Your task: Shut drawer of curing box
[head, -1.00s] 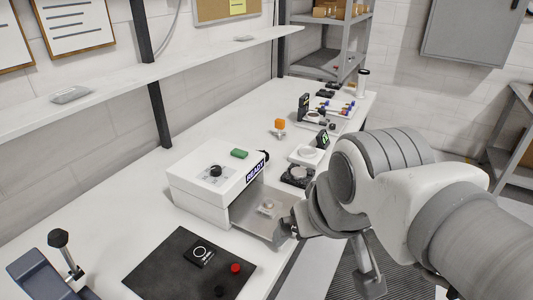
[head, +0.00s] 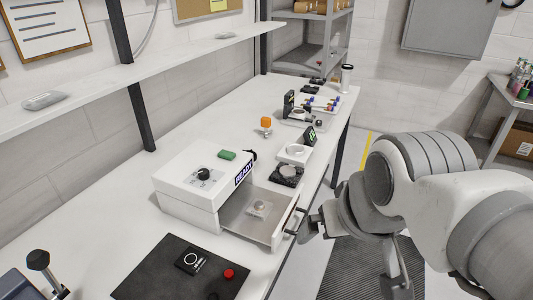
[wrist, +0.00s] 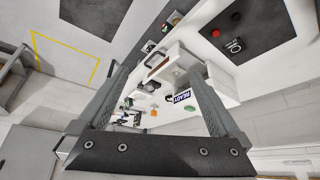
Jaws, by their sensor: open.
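The white curing box (head: 190,200) stands on the bench with a READY label on its front edge. My gripper (head: 308,226) is just outside that face, close to the handle; contact cannot be told. In the wrist view my gripper (wrist: 157,76) has its fingers spread, with the handle (wrist: 156,61) showing between them and the box (wrist: 222,88) beyond.
A black mat (head: 170,278) with a red button lies left of the drawer. Open floor (head: 330,245) lies beside the bench.

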